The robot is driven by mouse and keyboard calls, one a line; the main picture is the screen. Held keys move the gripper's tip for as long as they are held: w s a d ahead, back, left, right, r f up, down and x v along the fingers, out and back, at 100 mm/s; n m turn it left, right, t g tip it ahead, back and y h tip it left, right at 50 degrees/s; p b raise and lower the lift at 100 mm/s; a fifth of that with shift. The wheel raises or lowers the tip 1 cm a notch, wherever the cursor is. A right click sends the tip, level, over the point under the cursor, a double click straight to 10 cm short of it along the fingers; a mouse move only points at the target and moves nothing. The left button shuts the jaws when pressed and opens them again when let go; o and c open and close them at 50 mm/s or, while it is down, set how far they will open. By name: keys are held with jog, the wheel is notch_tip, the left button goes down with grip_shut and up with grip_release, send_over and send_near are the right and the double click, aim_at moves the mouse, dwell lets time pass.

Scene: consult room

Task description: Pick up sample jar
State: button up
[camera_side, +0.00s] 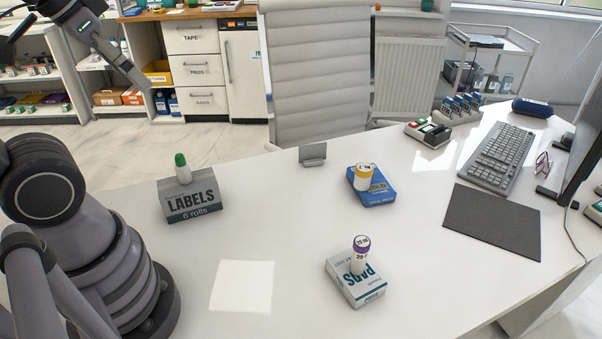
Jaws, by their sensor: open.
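Three small lidded containers stand upright on boxes; I cannot tell which one the task calls the sample jar. A white jar with a purple-rimmed lid (359,261) stands on the white-and-teal PADS box (342,287) at the front. A white bottle with a green cap (184,172) stands on the grey LABELS box (193,203). My gripper (138,76) is at the upper left, open and empty, well apart from all three.
The white desk (250,240) has free room between the boxes. A small grey stand (313,156) is near its back edge. A keyboard (495,156), dark mat (492,221) and monitor (585,135) occupy the right. A chair (318,80) stands behind.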

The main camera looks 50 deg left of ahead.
jog(key=w+d+f+n+g+h, duration=0.2)
jog(key=w+f+n+h, duration=0.2)
jog(key=w, duration=0.4)
jog(key=w+d+f+n+g+h, duration=0.2)
jog(key=w+f+n+h, duration=0.15)
jog(key=w, duration=0.55)
jog(key=w+d+f+n+g+h, duration=0.2)
jog(key=w+f+n+h, duration=0.2)
jog(key=w, duration=0.4)
jog(key=w+a+f+n+t+h, duration=0.35)
jog(key=w+f+n, duration=0.25)
jog(key=w+f, duration=0.3)
jog(key=n+t, duration=0.7)
jog(key=n, duration=0.1)
send_near(362, 173)
jog(key=shift+m, duration=0.25)
jog(key=a, duration=0.2)
jog(key=a+f, duration=0.1)
jog(key=shift+s+a+f, duration=0.15)
jog(key=shift+s+a, duration=0.05)
jog(key=shift+a, duration=0.2)
jog(key=shift+w+d+f+t, duration=0.15)
jog(key=shift+w+d+t, duration=0.05)
jog(key=shift+t, duration=0.05)
jog(key=x, duration=1.3)
jog(key=shift+f, duration=0.25)
jog(key=c, duration=1.3)
